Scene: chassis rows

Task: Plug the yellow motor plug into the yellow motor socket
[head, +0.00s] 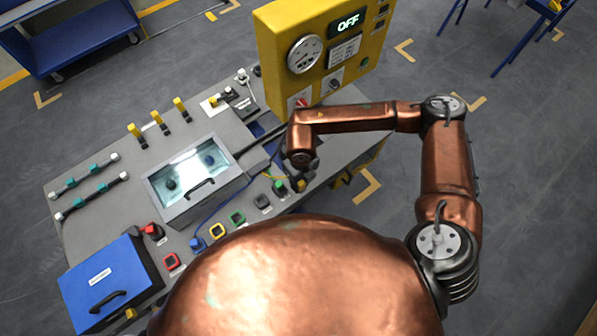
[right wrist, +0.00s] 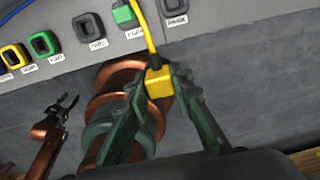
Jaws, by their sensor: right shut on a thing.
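The yellow motor plug (right wrist: 159,82) is between the green fingers of my right gripper (right wrist: 160,88), which is shut on it. A yellow cable (right wrist: 146,28) runs up from the plug. In the head view, the plug (head: 301,186) and my right gripper (head: 301,172) are at the bench's front edge, right of the sockets. The yellow motor socket (head: 217,231) is a yellow-framed square on the front strip, between blue and green. It shows at the far left in the right wrist view (right wrist: 14,56), apart from the plug. My left gripper (right wrist: 62,106) is open and empty, seen only there.
A green socket (head: 237,218), dark socket (head: 262,201) and green plug (head: 280,187) lie between the yellow socket and my right gripper. A blue plug (head: 197,243) is left of the yellow socket. A yellow panel (head: 276,45) reading OFF stands behind my right arm.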

